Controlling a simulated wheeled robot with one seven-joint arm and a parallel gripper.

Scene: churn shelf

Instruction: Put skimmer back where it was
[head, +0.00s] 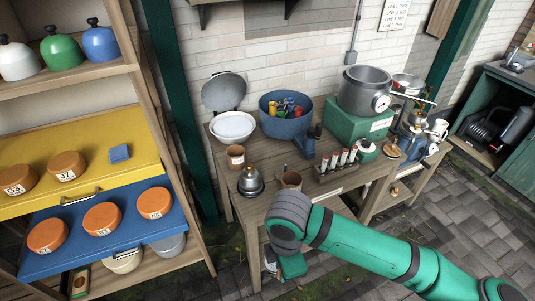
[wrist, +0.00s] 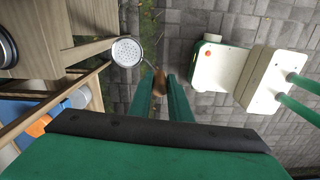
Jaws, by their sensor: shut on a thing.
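The skimmer (wrist: 127,51) has a round, perforated pale metal head, a thin curved neck and a brown handle. It shows in the wrist view, with its head to the left of the fingers. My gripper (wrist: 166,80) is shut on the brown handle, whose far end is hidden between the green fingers. In the head view my gripper (head: 292,266) is low, in front of the wooden table's front edge and largely hidden by my arm. The skimmer is hard to make out there.
The wooden table (head: 225,146) holds a blue pot (head: 284,126), a white bowl (head: 233,126), a rack of red-topped vials (head: 337,166) and a steel pot (head: 362,92). A shelf with yellow and blue drawers (head: 90,187) stands at left. Paved floor (wrist: 200,50) is open below.

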